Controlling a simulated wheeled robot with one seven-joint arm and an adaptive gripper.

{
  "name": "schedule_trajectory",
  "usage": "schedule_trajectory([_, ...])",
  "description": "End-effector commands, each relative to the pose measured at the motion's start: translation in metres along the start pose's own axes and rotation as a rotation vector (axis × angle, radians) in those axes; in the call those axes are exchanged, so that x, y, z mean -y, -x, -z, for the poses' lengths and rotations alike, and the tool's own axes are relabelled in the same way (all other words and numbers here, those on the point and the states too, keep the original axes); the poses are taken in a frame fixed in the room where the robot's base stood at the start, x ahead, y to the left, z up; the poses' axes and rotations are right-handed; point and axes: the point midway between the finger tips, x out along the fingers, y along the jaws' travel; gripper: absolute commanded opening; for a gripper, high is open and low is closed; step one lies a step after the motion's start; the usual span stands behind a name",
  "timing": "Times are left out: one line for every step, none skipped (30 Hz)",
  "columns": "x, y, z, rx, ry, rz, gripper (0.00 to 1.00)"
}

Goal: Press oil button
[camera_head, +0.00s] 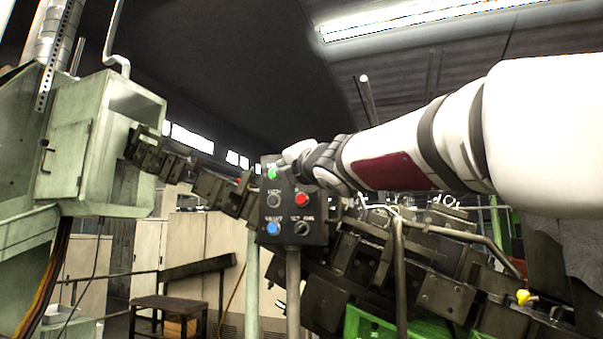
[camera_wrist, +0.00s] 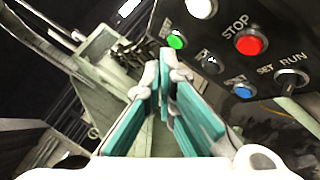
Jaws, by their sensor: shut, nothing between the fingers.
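The dark control panel (camera_head: 288,215) stands on a post in the middle of the head view. It carries a green button (camera_head: 272,173), a grey button (camera_head: 274,200), a red button (camera_head: 302,199), a blue button (camera_head: 273,228) and a selector knob (camera_head: 302,228). The red one is labelled STOP in the wrist view (camera_wrist: 250,42). I cannot read which button is marked oil. My gripper (camera_head: 287,157) is shut and empty at the panel's top edge. In the wrist view its fingertips (camera_wrist: 165,58) are left of and below the green button, apparently apart from it.
A white button (camera_wrist: 201,7) shows at the panel's top in the wrist view. A pale green machine housing (camera_head: 85,150) stands at the left. A dark chain conveyor (camera_head: 205,183) runs behind the panel. A metal rail (camera_head: 399,260) and green frame (camera_head: 370,322) are at lower right.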

Motion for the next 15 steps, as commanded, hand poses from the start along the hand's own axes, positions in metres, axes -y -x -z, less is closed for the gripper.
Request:
schedule_trajectory([0.0, -0.002, -0.004, 0.003, 0.002, 0.004, 0.0])
schedule_trajectory([0.002, -0.004, -0.005, 0.002, 0.003, 0.004, 0.0])
schedule_trajectory([0.003, -0.006, -0.007, 0.003, 0.003, 0.004, 0.0])
schedule_trajectory([0.005, -0.008, -0.009, 0.003, 0.003, 0.005, 0.0])
schedule_trajectory([0.006, -0.01, -0.01, 0.003, 0.003, 0.004, 0.0])
schedule_trajectory([0.009, -0.012, -0.011, 0.001, 0.002, 0.005, 0.0])
schedule_trajectory([0.01, -0.015, -0.013, 0.003, 0.004, 0.003, 0.0])
schedule_trajectory([0.012, -0.017, -0.015, 0.003, 0.003, 0.003, 0.0])
schedule_trajectory([0.013, -0.02, -0.017, 0.003, 0.003, 0.002, 0.0])
schedule_trajectory([0.015, -0.022, -0.018, 0.003, 0.003, 0.003, 0.0])
schedule_trajectory([0.016, -0.024, -0.019, 0.003, 0.003, 0.003, 0.0])
schedule_trajectory([0.017, -0.026, -0.02, 0.003, 0.003, 0.001, 0.0])
schedule_trajectory([0.019, -0.027, -0.021, 0.002, 0.002, 0.001, 0.0])
schedule_trajectory([0.02, -0.029, -0.022, 0.002, 0.001, 0.001, 0.0])
schedule_trajectory([0.021, -0.03, -0.023, 0.002, 0.001, 0.001, 0.0])
